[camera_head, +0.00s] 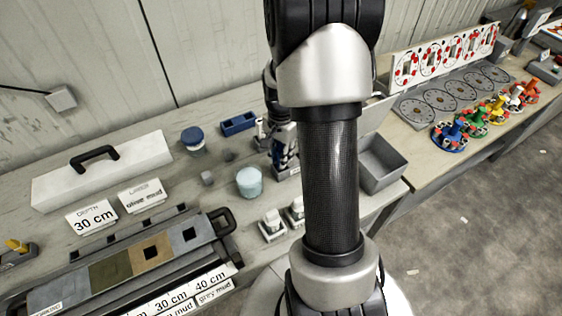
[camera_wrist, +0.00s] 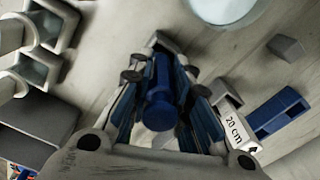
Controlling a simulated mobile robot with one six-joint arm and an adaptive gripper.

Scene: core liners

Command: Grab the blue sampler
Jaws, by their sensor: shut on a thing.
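The blue sampler (camera_wrist: 160,98) shows in the middle of the wrist view, a dark blue, rounded piece seen nearly end-on. My gripper (camera_wrist: 162,72) has its two fingers on either side of it and is shut on it. In the head view my gripper (camera_head: 284,148) is low over the bench, partly hidden by my arm. The sampler cannot be told clearly there. Whether its lower end touches the bench is hidden.
A grey bin (camera_head: 382,163) stands to the right. A core tray (camera_head: 150,255) lies at the front left. Several coloured valves stand on the far right bench.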

